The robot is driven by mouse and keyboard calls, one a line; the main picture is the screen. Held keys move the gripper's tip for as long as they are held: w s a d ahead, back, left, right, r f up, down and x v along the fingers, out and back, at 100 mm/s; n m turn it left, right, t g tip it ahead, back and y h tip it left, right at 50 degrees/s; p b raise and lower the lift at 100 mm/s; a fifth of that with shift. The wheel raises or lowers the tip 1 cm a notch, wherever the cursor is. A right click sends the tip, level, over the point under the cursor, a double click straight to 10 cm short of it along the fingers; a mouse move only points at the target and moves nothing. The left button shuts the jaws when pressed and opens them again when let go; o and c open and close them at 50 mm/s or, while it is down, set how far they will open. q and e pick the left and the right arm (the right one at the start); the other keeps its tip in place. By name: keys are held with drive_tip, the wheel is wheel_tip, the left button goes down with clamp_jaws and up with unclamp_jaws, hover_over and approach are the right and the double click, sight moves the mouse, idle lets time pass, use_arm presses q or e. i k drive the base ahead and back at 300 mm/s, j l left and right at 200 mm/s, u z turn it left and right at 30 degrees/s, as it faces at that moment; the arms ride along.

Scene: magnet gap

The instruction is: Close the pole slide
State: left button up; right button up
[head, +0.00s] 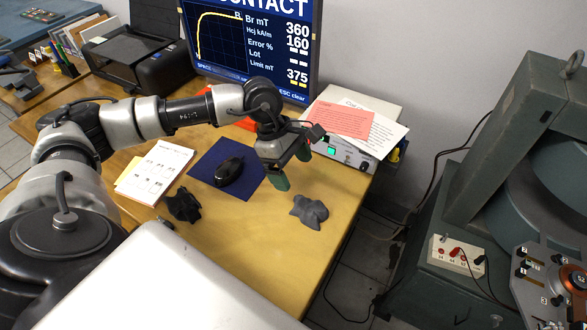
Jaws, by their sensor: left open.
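A large grey-green magnet frame (505,130) with big round coils (555,195) stands at the right. I cannot make out which part of it is the pole slide; its right side is cut off by the picture edge. My left gripper (291,168) hangs over the wooden desk, well to the left of the magnet, apart from it. Its green-tipped fingers are spread and nothing shows between them. My right gripper is not in view.
A panel with knobs (550,285) is at lower right. Cables hang in the floor gap.

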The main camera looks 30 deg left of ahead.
sight(531, 299)
drive_tip(key=z, duration=1.4)
